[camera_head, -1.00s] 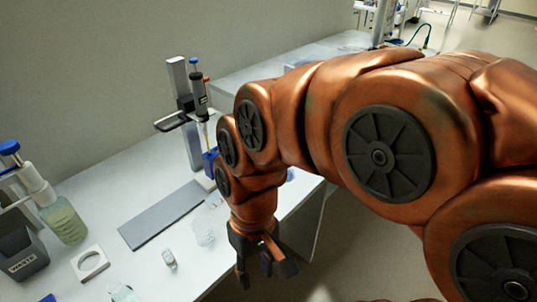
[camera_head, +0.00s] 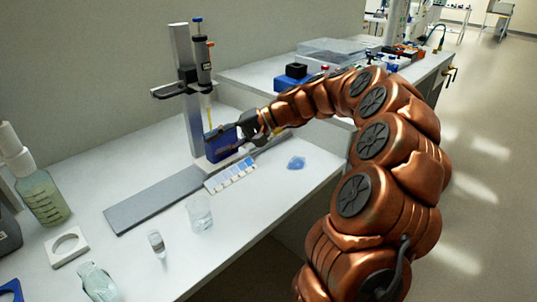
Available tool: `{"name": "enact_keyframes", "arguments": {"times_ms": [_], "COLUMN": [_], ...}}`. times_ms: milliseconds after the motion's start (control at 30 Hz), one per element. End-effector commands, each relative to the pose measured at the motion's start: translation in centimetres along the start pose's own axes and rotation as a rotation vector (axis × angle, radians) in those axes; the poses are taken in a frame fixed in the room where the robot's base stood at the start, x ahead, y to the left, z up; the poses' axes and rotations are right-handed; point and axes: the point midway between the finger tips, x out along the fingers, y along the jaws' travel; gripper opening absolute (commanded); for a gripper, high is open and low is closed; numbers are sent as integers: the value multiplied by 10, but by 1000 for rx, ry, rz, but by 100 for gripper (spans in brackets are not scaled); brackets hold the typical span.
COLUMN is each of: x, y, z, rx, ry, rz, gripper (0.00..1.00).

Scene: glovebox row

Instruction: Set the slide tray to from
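A blue block-like carriage (camera_head: 222,146), likely the slide tray, sits on a long grey flat rail (camera_head: 150,203) under a pipette (camera_head: 204,65) held on an upright stand (camera_head: 185,75). The yellow pipette tip points down at the carriage. A strip with white-to-blue squares (camera_head: 230,175) lies along the rail's front side. My gripper (camera_head: 246,128) is at the right side of the blue carriage, its dark fingers pointing left toward it. I cannot tell whether they touch it or how far they are open.
A clear beaker (camera_head: 199,213), a small vial (camera_head: 157,243) and a white square ring holder (camera_head: 67,247) stand in front of the rail. A bottle (camera_head: 42,197) stands at left. A blue piece (camera_head: 296,162) lies right of the strip. Bench front right is clear.

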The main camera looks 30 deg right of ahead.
Motion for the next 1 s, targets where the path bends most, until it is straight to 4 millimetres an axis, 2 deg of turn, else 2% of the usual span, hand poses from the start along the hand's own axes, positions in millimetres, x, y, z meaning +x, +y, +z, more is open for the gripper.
{"name": "enact_keyframes", "arguments": {"times_ms": [33, 200, 333, 400, 500, 600, 700, 1000], "x": [-9, -60, -99, -116, -135, -144, -143, -106], "y": [26, 87, 134, 154, 174, 184, 186, 176], "z": [-27, -98, -135, -147, -158, -164, -168, -186], "rx": [26, 96, 134, 150, 163, 169, 171, 172], "ry": [50, 215, 331, 379, 429, 454, 460, 457], "rz": [-43, -169, -232, -255, -277, -285, -288, -286], "gripper": [37, 37, 37, 37, 37, 37, 37, 37]}}
